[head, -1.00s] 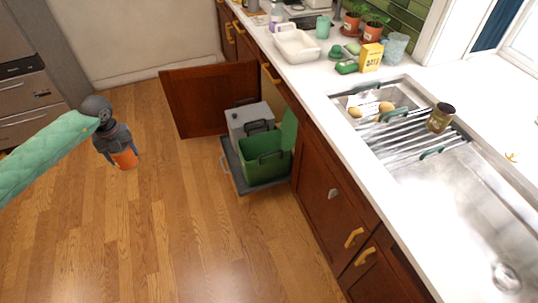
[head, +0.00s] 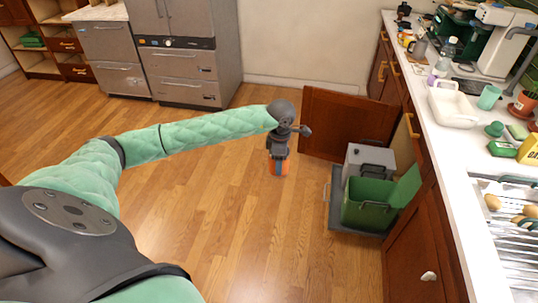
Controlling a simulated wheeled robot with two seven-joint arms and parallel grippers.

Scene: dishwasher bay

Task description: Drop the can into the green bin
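An orange can (head: 279,169) is held in my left gripper (head: 278,160), which points down over the wood floor. The fingers lie along the can's sides, and its lower part shows below them. The green bin (head: 362,211) stands to the right of the gripper on a pulled-out cabinet tray, with a dark handle on its front. Its lid (head: 407,188) is raised on the right side, so the bin is open. The can is outside the bin, to its left and apart from it. My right gripper is out of view.
A grey bin (head: 368,157) with a dark handle sits behind the green bin on the same tray (head: 340,222). An open brown cabinet door (head: 345,122) stands behind them. The counter (head: 445,140) runs along the right. Floor left of the bins is clear.

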